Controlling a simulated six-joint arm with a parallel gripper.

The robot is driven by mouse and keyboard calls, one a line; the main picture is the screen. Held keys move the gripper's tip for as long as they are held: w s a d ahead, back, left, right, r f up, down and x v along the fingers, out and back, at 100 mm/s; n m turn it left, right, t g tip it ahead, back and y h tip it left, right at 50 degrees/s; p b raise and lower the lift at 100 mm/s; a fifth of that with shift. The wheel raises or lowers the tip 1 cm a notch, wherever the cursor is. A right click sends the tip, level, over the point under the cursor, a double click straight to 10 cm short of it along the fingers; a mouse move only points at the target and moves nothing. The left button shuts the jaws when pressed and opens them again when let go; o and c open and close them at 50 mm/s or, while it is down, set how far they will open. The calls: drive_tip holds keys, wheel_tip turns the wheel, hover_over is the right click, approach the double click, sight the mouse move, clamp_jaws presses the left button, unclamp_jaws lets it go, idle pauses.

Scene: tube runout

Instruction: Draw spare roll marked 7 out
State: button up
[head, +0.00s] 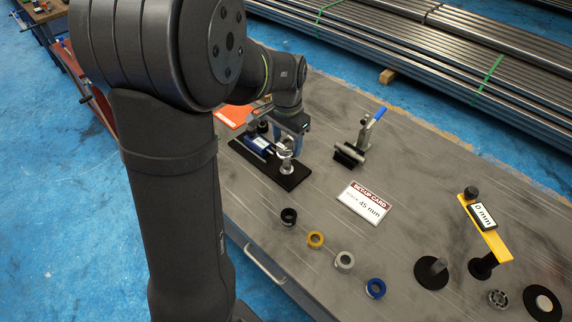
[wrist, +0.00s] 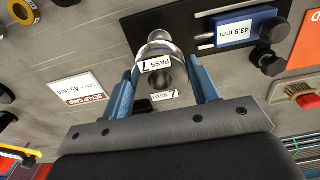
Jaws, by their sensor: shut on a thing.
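The spare roll is a shiny metal piece (head: 284,153) on the black gauge plate (head: 291,180). In the wrist view the roll (wrist: 151,47) has a bright rounded rim and white labels that read PASS with what looks like a 7. My gripper (head: 288,137) is above it from the head view, with blue fingers on either side of the roll in the wrist view (wrist: 164,62), shut on it. The fingers hide parts of its sides. Whether it touches the plate is unclear. A blue readout (wrist: 246,27) on the plate shows 43.9 mm.
A set-up card (head: 364,204) reads 45 mm. Black (head: 289,216), yellow (head: 315,240), grey (head: 344,260) and blue (head: 375,288) rings lie along the bench front. A blue-handled clamp (head: 362,140) stands behind, and a yellow 0 mm gauge (head: 486,228) at right.

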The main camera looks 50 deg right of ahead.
drive_tip(key=shift+r, duration=1.9)
drive_tip(key=shift+w, duration=0.1)
